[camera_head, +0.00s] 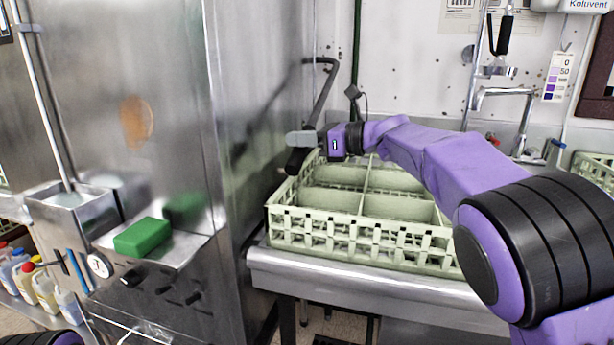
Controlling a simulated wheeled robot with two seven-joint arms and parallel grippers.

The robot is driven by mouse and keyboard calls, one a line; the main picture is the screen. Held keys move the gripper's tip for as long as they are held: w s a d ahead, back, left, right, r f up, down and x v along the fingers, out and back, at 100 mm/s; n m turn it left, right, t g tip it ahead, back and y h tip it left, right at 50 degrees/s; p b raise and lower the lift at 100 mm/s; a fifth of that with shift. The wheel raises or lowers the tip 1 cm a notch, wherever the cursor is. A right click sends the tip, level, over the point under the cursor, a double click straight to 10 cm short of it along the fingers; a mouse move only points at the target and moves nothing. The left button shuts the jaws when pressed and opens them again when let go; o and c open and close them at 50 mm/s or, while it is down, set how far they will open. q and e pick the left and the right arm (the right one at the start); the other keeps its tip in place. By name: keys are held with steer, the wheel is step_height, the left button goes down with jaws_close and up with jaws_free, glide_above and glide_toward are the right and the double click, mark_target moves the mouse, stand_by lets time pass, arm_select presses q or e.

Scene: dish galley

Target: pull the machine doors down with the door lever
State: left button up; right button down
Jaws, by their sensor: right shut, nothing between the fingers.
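The door lever (322,95) is a dark bent bar beside the stainless steel machine (265,75). It slopes down from a bend near the wall to a thick black grip end (296,162). My right gripper (300,138) is at the lower part of the lever, just above the grip end, overlapping it in view. Its fingers are shut with nothing between them; whether they touch the lever cannot be told. The machine's steel side shows, but I cannot make out the door edges or how far they are lowered. My left gripper is not in view.
A pale green dish rack (350,233) with compartments stands on the steel counter (370,276) below my right arm. A green sponge (142,237) lies on a ledge at the machine's front. Several bottles (42,290) stand at lower left. A faucet (525,110) is at back right.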

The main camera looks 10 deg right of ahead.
steer(key=shift+w+f+p, duration=0.2)
steer(key=shift+f+p, duration=0.1)
steer(key=shift+a+r, duration=0.1)
steer(key=shift+a, duration=0.05)
steer(key=shift+s+r+p, duration=0.1)
steer(key=shift+r+p, duration=0.45)
steer(key=shift+r, duration=0.65)
steer(key=shift+d, duration=0.25)
arm_select(q)
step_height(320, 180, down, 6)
steer(key=b, duration=0.6)
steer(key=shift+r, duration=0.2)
arm_select(e)
steer(key=v, duration=1)
steer(key=shift+a, duration=0.1)
